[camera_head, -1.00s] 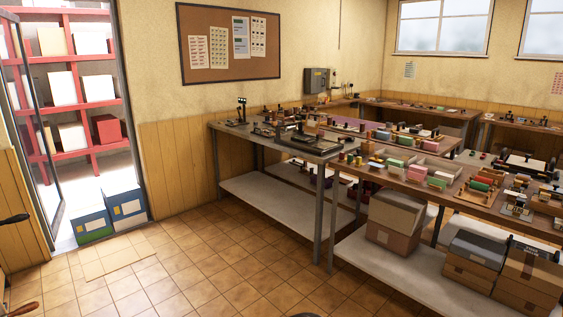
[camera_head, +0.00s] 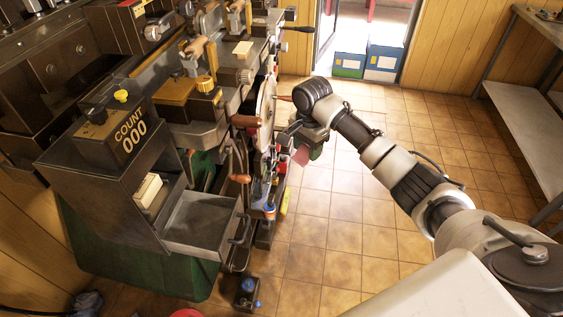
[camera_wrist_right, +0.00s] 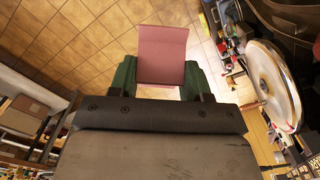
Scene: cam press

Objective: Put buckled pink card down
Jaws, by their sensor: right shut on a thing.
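The pink card (camera_wrist_right: 162,52) is a flat, dull pink piece between the green fingers of my right gripper (camera_wrist_right: 160,82) in the right wrist view. A crease or fold line runs across it near its top edge. In the head view my right gripper (camera_head: 314,150) is beside the machine's wheel, over the tiled floor, and partly hidden by its own wrist. A small part of the pink card (camera_head: 301,155) shows below it. The gripper is shut on the card. My left gripper is not in view.
The press machine (camera_head: 190,110) fills the left, with a wheel (camera_head: 266,110) and red-brown handles near my gripper. A grey drawer (camera_head: 205,222) stands open below the counter box (camera_head: 118,130). A bench (camera_head: 525,115) stands right.

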